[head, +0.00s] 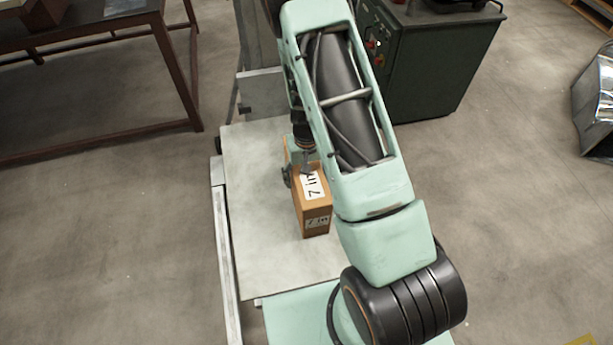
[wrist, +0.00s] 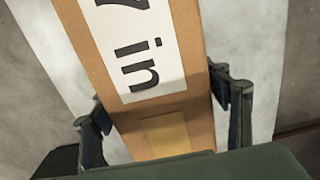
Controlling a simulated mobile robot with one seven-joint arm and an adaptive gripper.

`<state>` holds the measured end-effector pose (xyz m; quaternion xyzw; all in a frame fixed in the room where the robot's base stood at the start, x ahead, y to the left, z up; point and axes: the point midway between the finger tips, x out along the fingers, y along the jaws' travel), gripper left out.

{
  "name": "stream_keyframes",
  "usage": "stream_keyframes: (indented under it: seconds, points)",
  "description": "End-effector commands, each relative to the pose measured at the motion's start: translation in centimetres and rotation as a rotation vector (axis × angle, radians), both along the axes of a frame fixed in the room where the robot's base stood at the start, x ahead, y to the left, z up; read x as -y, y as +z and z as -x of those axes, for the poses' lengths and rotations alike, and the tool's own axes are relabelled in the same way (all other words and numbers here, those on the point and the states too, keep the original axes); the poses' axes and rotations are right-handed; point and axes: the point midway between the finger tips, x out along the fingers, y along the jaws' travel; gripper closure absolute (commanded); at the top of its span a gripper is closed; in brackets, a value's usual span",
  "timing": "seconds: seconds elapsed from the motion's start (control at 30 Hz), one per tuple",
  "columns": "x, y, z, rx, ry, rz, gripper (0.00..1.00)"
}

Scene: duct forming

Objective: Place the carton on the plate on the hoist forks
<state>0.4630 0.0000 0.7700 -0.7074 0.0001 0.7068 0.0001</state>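The carton (head: 313,207) is a brown box with a white label bearing black print. In the head view it is upright over the pale plate (head: 262,235), and I cannot tell whether its base touches the plate. In the wrist view the carton (wrist: 165,128) fills the middle, with its "7 in" label facing the camera. My gripper (wrist: 160,108) has one finger against each side of the carton, shut on it. In the head view my gripper (head: 298,172) is at the carton's far end, partly hidden by my arm.
Pale metal rails (head: 226,260) run along the plate's left edge. A dark green cabinet (head: 428,60) stands behind at right, and a brown-framed table (head: 95,75) at left. A shiny metal piece (head: 595,100) lies at far right. The floor between is clear.

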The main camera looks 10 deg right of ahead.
Motion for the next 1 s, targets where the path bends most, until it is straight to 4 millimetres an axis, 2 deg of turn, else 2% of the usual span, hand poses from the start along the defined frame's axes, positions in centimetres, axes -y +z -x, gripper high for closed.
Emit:
stream_keyframes:
  seconds: [0.47,0.57,1.0]
  points:
    - [0.0,0.6,0.0,0.001,0.001,0.000,0.21]
    - [-0.1,1.7,-0.1,0.003,0.002,-0.001,0.21]
    - [-0.1,9.5,-0.1,0.004,0.002,-0.001,0.21]
